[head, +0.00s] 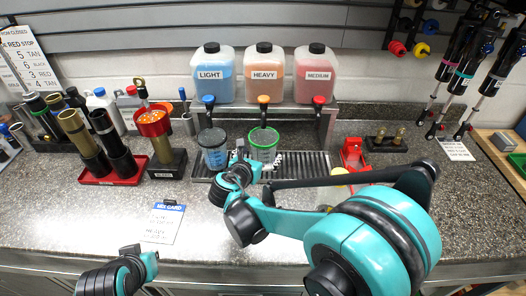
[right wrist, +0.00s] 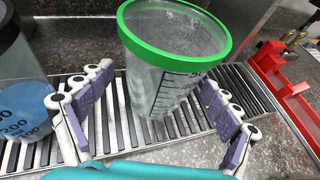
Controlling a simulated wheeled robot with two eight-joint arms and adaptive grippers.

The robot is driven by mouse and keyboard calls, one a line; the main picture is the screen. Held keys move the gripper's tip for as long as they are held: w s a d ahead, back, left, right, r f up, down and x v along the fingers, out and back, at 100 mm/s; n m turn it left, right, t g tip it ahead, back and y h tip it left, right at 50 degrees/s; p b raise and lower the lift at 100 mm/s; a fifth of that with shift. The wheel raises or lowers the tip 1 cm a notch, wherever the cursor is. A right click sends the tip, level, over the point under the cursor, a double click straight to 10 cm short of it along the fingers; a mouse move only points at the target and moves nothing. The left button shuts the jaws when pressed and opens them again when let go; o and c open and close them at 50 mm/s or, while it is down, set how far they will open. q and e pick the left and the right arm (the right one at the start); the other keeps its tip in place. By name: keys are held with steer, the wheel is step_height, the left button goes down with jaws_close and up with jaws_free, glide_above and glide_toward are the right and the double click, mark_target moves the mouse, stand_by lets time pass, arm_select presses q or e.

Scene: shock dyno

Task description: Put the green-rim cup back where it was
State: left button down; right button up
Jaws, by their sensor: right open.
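The green-rim cup (head: 263,139) is clear and looks empty. It stands on the slatted drip tray (head: 317,163) under the orange spout of the HEAVY jug. In the right wrist view the cup (right wrist: 165,75) rises between and just beyond the spread fingers of my right gripper (right wrist: 157,88). Those fingers are open, with visible room on both sides of the cup. In the head view my right gripper (head: 257,162) is just in front of the cup and hides its lower part. My left gripper (head: 148,264) is low at the left; its fingers cannot be made out.
A cup with blue liquid (head: 213,150) stands left of the green-rim cup. LIGHT (head: 210,75), HEAVY (head: 264,75) and MEDIUM (head: 316,75) jugs sit on the shelf above. A red holder (head: 353,155) is to the right. A mix card (head: 163,222) lies on the open counter.

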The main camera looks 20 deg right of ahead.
steer(key=p+v, duration=0.2)
steer(key=v, duration=0.8)
